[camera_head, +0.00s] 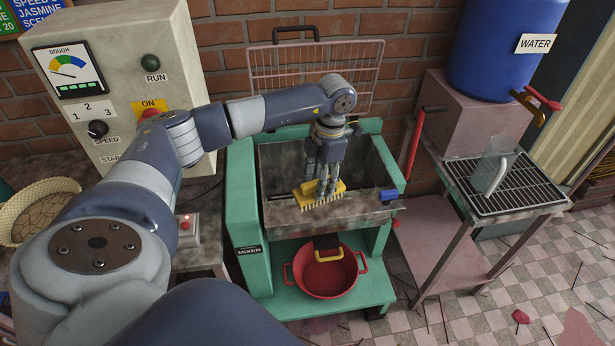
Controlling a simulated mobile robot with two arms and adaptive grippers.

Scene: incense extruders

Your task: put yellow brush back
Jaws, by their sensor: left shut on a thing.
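My left gripper (326,187) points down over the front of the green mixer's trough (280,215). It is shut on the yellow brush (311,203), whose bristles face down at the trough's front edge. The gripper's fingers hide part of the brush. I cannot tell whether the bristles touch the metal. My right gripper does not show.
A red pot (325,287) sits on the mixer's lower shelf. A blue block (389,195) is at the trough's right corner. A red lever (417,145) stands right of the mixer. A side table with a black grate (510,186) and a blue water barrel (500,50) are further right. A control box (110,75) stands left.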

